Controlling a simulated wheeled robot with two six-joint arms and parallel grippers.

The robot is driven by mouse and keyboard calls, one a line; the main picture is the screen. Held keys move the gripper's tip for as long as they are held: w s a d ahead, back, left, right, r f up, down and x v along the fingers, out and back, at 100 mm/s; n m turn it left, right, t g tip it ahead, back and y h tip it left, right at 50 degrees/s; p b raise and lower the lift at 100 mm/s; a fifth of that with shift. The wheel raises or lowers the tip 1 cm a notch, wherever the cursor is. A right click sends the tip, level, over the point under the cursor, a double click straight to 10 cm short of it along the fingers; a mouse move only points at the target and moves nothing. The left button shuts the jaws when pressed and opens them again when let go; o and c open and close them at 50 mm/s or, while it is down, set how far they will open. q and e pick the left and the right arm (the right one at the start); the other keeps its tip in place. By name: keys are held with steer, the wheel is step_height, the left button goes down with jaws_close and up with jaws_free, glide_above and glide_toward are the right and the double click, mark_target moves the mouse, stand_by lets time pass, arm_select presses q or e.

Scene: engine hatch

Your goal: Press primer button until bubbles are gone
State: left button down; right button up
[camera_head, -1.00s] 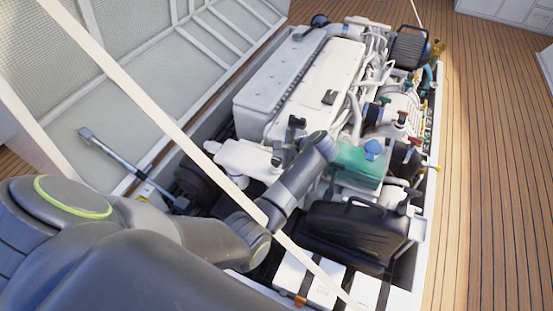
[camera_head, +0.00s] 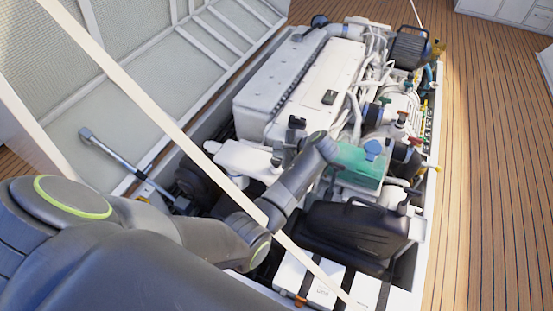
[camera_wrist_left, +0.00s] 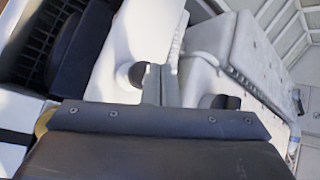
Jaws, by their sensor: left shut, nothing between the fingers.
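My left arm crosses the head view from the left, and its gripper (camera_head: 284,151) is over the near end of the white engine (camera_head: 305,80). In the left wrist view the fingers of this gripper (camera_wrist_left: 160,72) are together with nothing between them, in front of a white engine part. I cannot tell whether either is the primer button, or whether the fingers touch anything. No bubbles can be made out. My right gripper is not in view.
A green box (camera_head: 358,165) and a black case (camera_head: 350,230) lie right of and below my left wrist. White boxes (camera_head: 310,283) stand at the hatch's near end. A pale diagonal bar (camera_head: 150,110) crosses the view. Open wooden deck (camera_head: 495,170) lies to the right.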

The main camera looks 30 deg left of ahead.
mark_target(279, 161)
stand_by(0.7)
arm_select(q)
steer(key=shift+f, duration=0.4)
steer(key=shift+f+b, duration=0.3)
steer(key=shift+f, duration=0.65)
stand_by(0.7)
stand_by(0.3)
steer(key=shift+r+p, duration=1.35)
steer(key=shift+p, duration=0.25)
step_height(279, 161, up, 5)
steer(key=p, duration=0.6)
steer(key=shift+r, duration=0.1)
